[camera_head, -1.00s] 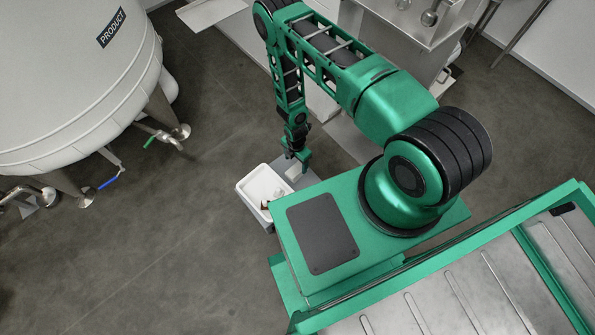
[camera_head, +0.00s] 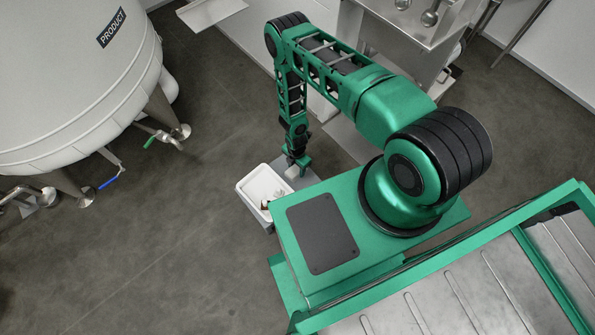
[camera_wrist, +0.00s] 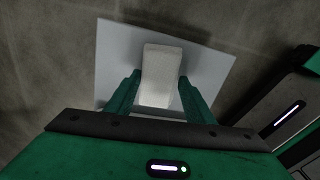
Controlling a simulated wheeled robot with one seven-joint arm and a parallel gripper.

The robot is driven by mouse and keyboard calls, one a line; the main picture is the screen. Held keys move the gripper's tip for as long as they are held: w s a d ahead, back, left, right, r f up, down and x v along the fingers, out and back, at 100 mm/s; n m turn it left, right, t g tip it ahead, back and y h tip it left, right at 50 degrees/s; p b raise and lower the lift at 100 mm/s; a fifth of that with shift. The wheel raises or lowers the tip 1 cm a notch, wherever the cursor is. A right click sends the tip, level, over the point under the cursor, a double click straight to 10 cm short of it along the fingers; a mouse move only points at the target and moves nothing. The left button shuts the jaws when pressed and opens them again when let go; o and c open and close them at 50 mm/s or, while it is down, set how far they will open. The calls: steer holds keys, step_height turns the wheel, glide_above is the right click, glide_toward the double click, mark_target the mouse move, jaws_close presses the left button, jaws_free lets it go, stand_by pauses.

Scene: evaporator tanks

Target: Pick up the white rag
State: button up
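The white rag (camera_wrist: 161,72) looks like a folded block in the wrist view and lies over a pale grey flat surface (camera_wrist: 118,60). My gripper (camera_wrist: 159,78) is open, with one green finger on each side of the rag. Narrow gaps seem to show between the fingers and the rag; contact is hard to judge. In the head view my gripper (camera_head: 298,160) points down at the rag (camera_head: 291,172), just right of a white tray.
The white tray (camera_head: 243,187) holds small dark items and stands beside my base. A large PRODUCT tank (camera_head: 70,80) with legs and valves stands at the left. A steel cabinet (camera_head: 405,35) stands at the back. The floor in the left middle is clear.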

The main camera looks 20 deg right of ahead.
mark_target(294, 171)
steer(key=c, duration=0.4)
steer(key=shift+o, duration=0.2)
steer(key=shift+r, duration=0.1)
steer(key=shift+r, duration=0.45)
steer(key=r, duration=0.2)
steer(key=a+r, duration=0.1)
steer(key=shift+s+r, duration=0.2)
steer(key=shift+r, duration=0.15)
steer(key=s+a+r, duration=0.3)
steer(key=a+r, duration=0.3)
steer(key=a, duration=0.4)
steer(key=shift+s, duration=0.35)
steer(key=shift+r, duration=0.1)
